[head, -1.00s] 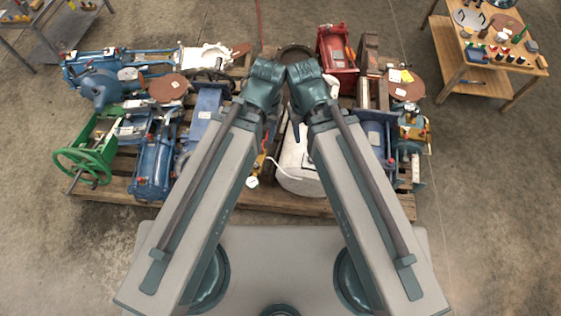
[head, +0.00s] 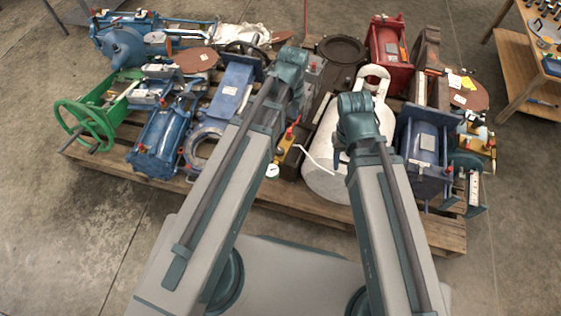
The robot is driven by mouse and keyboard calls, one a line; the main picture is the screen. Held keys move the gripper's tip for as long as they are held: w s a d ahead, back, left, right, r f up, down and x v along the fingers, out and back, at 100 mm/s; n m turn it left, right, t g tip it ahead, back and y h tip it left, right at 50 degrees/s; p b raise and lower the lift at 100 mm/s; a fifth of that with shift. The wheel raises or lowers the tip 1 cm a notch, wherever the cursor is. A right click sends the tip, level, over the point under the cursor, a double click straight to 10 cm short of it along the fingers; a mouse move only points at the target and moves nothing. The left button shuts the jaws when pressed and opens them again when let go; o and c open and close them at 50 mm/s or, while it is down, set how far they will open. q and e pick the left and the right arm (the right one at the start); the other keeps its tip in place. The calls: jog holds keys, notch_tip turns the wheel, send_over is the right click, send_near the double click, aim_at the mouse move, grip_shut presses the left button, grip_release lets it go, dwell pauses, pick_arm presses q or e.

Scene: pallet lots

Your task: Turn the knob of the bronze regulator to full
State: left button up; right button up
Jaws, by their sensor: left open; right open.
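A small bronze-yellow fitting (head: 286,150) that looks like the bronze regulator stands near the pallet's front middle, just right of my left arm. It has a red part (head: 290,132) on top and a round white gauge (head: 272,171) at its front. My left arm partly covers it, and I cannot make out the knob's setting. Both my arms reach up over the pallet, one on each side of the fitting. Their grippers are hidden behind the arm links, so I see no fingertips.
The wooden pallet (head: 440,238) is crowded. A white cylinder (head: 325,178) stands right of the fitting, with blue machines (head: 158,140) and a green handwheel (head: 84,127) at left. Another brass-coloured piece (head: 478,146) is at the right edge. A wooden table (head: 515,80) stands at upper right.

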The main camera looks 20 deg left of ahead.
aim_at(280, 150)
pick_arm(q)
jog(key=w+a+f+m+b, duration=0.3)
jog(key=f+m+b, duration=0.3)
jog(key=f, duration=0.3)
jog(key=shift+w+a+f+m+b, duration=0.2)
jog(key=shift+f+m+b, duration=0.15)
jog(key=shift+b, duration=0.2)
pick_arm(e)
notch_tip(280, 150, down, 10)
jog(key=shift+r, duration=0.15)
pick_arm(q)
jog(key=shift+f, duration=0.1)
notch_tip(280, 150, down, 14)
jog(key=b, duration=1.4)
pick_arm(e)
notch_tip(280, 150, down, 14)
pick_arm(q)
jog(key=shift+r, duration=0.2)
pick_arm(e)
jog(key=shift+r, duration=0.15)
pick_arm(q)
grip_shut()
